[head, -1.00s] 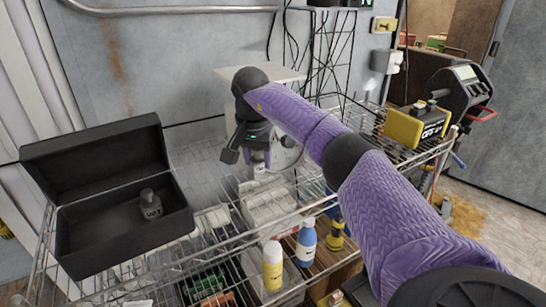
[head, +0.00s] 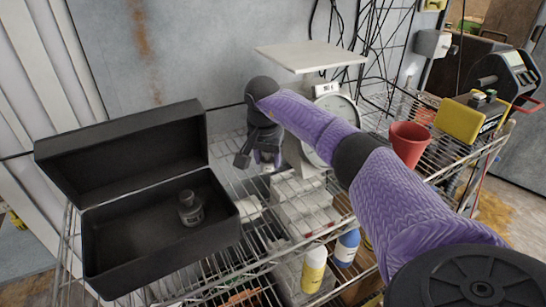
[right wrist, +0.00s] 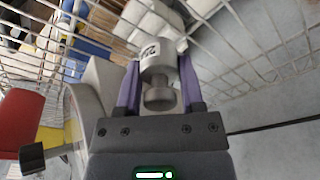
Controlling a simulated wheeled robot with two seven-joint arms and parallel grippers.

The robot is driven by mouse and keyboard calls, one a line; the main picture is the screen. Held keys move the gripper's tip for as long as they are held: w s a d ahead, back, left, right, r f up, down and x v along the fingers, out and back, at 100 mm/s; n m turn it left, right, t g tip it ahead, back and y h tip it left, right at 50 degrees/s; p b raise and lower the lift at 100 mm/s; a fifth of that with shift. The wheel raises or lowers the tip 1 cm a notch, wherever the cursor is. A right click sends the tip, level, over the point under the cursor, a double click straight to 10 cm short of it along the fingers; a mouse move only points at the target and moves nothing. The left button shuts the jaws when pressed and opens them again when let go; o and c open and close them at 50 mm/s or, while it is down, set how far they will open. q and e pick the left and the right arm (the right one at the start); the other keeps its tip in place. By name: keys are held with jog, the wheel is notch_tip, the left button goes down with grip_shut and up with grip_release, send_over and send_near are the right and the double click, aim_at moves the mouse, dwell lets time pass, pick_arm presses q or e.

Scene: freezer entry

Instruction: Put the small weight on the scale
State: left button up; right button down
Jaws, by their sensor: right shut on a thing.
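My right gripper (head: 262,158) hangs fingers-down just left of the scale, below the level of its plate. In the right wrist view its purple fingers (right wrist: 160,88) are shut on a small grey metal weight (right wrist: 157,62) with a knob and a printed label. In the head view that weight is mostly hidden by the gripper. The scale (head: 312,56) has a flat, pale, empty top plate and a round dial, partly covered by my right arm. A second, larger-looking grey weight (head: 190,208) stands upright in the open black case. My left gripper is not in view.
The black case (head: 120,235) stands at the left with its lid up. White boxes (head: 302,200) lie before the scale. A red cup (head: 409,142) and a yellow device (head: 468,117) are to the right. Bottles (head: 314,270) stand on a lower shelf. Space above the plate is clear.

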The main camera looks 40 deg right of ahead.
jog(key=shift+f, duration=1.35)
jog(key=shift+c, duration=1.1)
grip_release()
